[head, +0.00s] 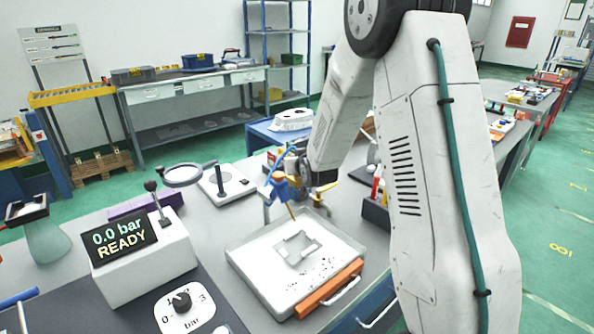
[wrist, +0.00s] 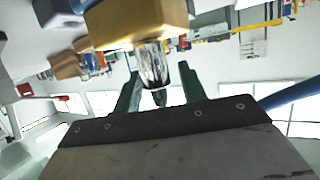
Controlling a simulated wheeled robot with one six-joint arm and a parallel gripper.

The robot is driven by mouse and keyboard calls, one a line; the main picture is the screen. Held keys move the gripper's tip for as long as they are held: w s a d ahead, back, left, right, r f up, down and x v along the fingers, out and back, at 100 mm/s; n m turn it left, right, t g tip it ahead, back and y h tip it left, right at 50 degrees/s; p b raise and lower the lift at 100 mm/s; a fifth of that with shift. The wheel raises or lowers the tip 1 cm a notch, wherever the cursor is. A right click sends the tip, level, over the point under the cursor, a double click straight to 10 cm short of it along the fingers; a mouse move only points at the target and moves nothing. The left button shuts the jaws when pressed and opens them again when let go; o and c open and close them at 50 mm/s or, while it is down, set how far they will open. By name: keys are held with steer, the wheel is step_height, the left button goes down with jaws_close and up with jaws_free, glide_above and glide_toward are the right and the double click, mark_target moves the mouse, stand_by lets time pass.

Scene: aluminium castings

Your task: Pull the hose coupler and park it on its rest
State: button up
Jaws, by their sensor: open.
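In the wrist view, a shiny metal coupler (wrist: 152,66) projects from a brass-coloured block (wrist: 137,18). My gripper (wrist: 158,75) is open, with one dark green finger on each side of the coupler. Whether either finger touches it cannot be told. In the head view, my gripper is small and largely hidden by the arm, close to a blue fitting (head: 279,186) with a yellow stem, above the back of the tray. I cannot pick out the coupler's rest with certainty.
A shallow pale tray (head: 248,262) holding a casting (head: 297,249) lies in front, with an orange bar (head: 329,289) along its edge. A control box (head: 143,262) reads 0.0 bar READY. A post on a white base (head: 226,186) and a magnifier (head: 184,174) stand behind.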

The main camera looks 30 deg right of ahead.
jaws_close()
steer(key=shift+r, duration=0.15)
